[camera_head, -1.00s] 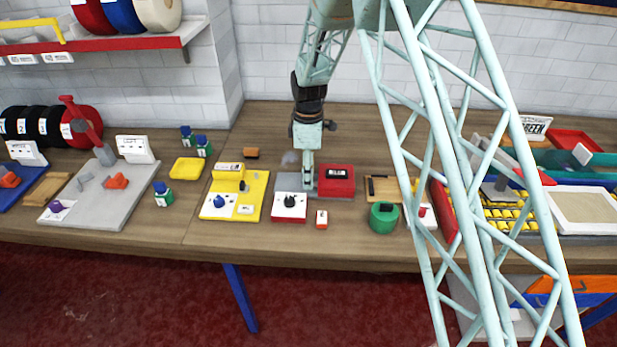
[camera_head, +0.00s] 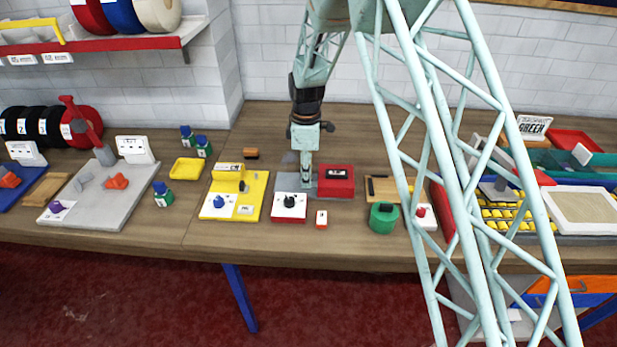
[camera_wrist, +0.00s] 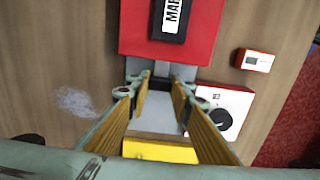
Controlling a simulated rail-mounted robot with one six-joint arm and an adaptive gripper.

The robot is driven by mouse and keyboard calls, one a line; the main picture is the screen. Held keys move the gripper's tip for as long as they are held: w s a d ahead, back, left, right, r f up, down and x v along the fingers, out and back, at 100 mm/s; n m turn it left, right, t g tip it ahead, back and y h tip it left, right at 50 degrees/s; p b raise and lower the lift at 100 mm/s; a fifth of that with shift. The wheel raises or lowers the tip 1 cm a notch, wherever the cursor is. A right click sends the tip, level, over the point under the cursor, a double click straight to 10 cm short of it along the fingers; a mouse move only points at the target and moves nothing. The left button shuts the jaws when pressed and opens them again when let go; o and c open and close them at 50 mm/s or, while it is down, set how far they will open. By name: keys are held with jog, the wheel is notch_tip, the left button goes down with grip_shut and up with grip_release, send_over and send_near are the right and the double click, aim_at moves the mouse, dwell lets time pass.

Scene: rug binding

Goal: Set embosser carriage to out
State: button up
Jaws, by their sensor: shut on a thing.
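The embosser stands at the middle of the bench. In the head view it has a red block (camera_head: 336,181) with a black label, a grey bed (camera_head: 286,181) to its left, and a white-topped control box (camera_head: 289,206) with a black knob in front. My gripper (camera_head: 307,183) points down over the grey bed, just left of the red block. The knob (camera_wrist: 222,120) shows to the right.
A yellow machine (camera_head: 258,190) stands close on the left. A small red-and-white box (camera_head: 321,219) lies in front, and a green canister (camera_head: 383,218) and a wooden tray (camera_head: 380,188) are to the right. Bare bench lies behind the embosser.

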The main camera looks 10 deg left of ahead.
aim_at(279, 183)
jog(key=a, duration=0.9)
jog(key=shift+s+a, duration=0.3)
jog(key=shift+s, duration=0.05)
jog(key=o, duration=1.2)
jog(key=shift+s+a, duration=0.1)
jog(key=shift+a, duration=0.15)
jog(key=shift+c, duration=0.2)
jog(key=shift+d, duration=0.1)
jog(key=shift+r, duration=0.15)
jog(key=shift+r, duration=0.2)
notch_tip(279, 183, up, 11)
jog(key=shift+r, duration=0.2)
